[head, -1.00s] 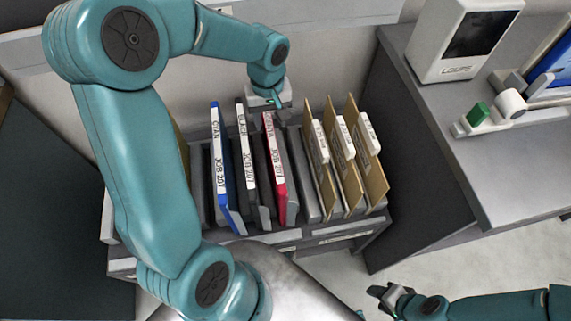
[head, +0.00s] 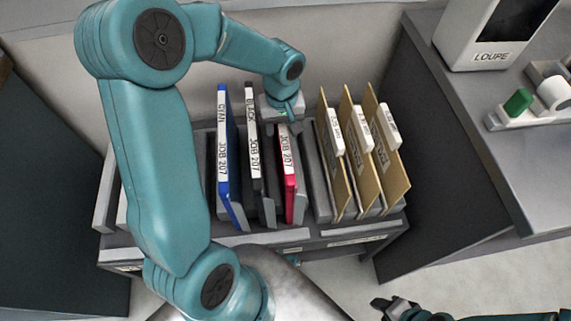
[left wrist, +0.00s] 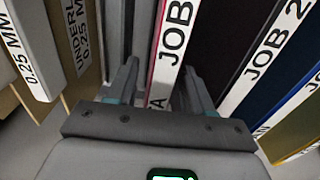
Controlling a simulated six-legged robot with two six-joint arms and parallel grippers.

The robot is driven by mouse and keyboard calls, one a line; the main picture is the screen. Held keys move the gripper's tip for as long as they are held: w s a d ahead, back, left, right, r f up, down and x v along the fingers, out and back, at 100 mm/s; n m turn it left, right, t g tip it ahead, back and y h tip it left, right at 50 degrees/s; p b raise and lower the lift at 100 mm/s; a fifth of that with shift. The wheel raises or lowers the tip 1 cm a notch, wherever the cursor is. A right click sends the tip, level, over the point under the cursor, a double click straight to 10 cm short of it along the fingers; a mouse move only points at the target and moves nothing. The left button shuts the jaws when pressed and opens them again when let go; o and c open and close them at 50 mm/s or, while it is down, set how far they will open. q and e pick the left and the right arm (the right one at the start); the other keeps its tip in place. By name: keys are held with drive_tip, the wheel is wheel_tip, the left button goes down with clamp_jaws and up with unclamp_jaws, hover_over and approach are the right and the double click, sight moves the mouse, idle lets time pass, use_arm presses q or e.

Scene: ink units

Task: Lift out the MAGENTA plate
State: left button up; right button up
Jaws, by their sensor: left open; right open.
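The magenta plate (head: 289,190) stands on edge in the rack, its white spine label reading JOB 207. The black plate (head: 254,165) and the cyan plate (head: 223,165) stand to its left. My left gripper (head: 286,116) is open at the magenta plate's far upper end and hides the top of its label. In the left wrist view, the open fingers (left wrist: 158,85) stand one on each side of the magenta plate (left wrist: 171,45). Contact with the plate cannot be told. My right gripper (head: 384,306) is open and empty, low at the right, away from the rack.
Several tan folders (head: 337,160) with white tabs stand close to the right of the magenta plate. The grey rack (head: 275,238) has dividers between the plates. A counter (head: 480,130) at the right carries a white LOUPE device (head: 480,50) and a green-and-white item (head: 518,102).

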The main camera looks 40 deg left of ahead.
use_arm(q)
clamp_jaws()
wheel_tip(320, 180, up, 11)
drive_tip(key=p, duration=0.8)
drive_tip(key=shift+r, duration=0.1)
